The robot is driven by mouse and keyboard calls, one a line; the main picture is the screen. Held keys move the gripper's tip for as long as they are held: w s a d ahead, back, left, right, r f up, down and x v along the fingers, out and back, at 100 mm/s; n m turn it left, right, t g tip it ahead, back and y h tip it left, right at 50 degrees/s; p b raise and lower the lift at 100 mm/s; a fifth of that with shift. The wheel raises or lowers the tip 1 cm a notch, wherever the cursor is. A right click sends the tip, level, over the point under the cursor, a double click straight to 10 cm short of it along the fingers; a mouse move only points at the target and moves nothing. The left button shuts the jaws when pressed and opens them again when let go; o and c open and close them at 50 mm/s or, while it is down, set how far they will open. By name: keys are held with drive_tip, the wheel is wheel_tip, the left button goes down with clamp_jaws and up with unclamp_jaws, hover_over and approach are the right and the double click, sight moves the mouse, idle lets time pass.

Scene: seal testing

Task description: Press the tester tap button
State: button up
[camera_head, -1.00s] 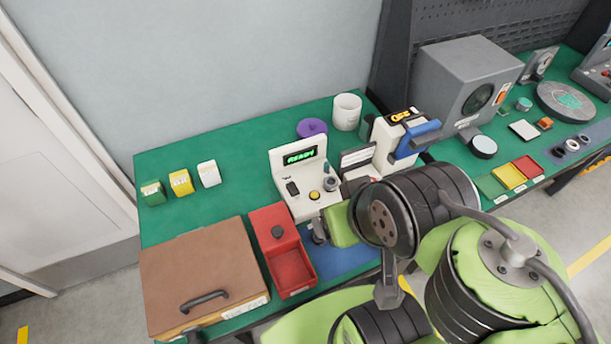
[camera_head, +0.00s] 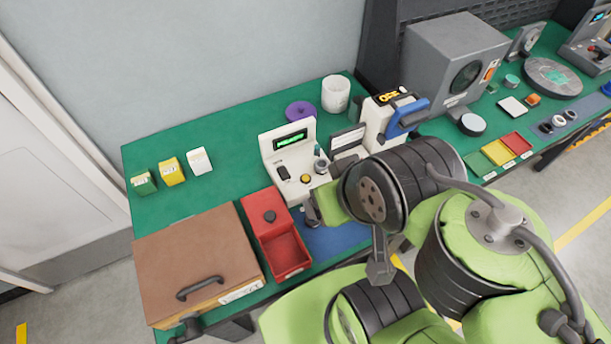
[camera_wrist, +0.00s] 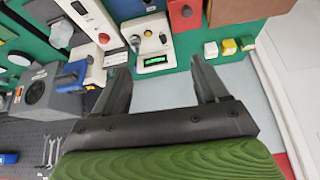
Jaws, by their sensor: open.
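The tester (camera_head: 287,160) is a white unit with a sloped front, a green-lit display (camera_head: 291,140), a black part, a grey knob and a round yellow button (camera_head: 305,178). In the wrist view the tester (camera_wrist: 142,50) appears upside down beyond my fingers, with its yellow button (camera_wrist: 148,33) and lit display (camera_wrist: 155,61). My gripper (camera_wrist: 160,66) is open and empty, its two dark fingers spread wide. In the head view my gripper (camera_head: 312,212) is just in front of the tester's near side, partly hidden by my arm. I cannot see any contact with the button.
A red tray (camera_head: 256,212) and a brown lidded box (camera_head: 162,255) lie left of my gripper. A white device with a blue lever (camera_head: 405,118) stands right of the tester. A purple disc (camera_head: 300,106) and white cup (camera_head: 335,100) stand behind. The left green surface is mostly clear.

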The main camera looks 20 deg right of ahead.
clamp_jaws()
idle(0.3)
idle(1.3)
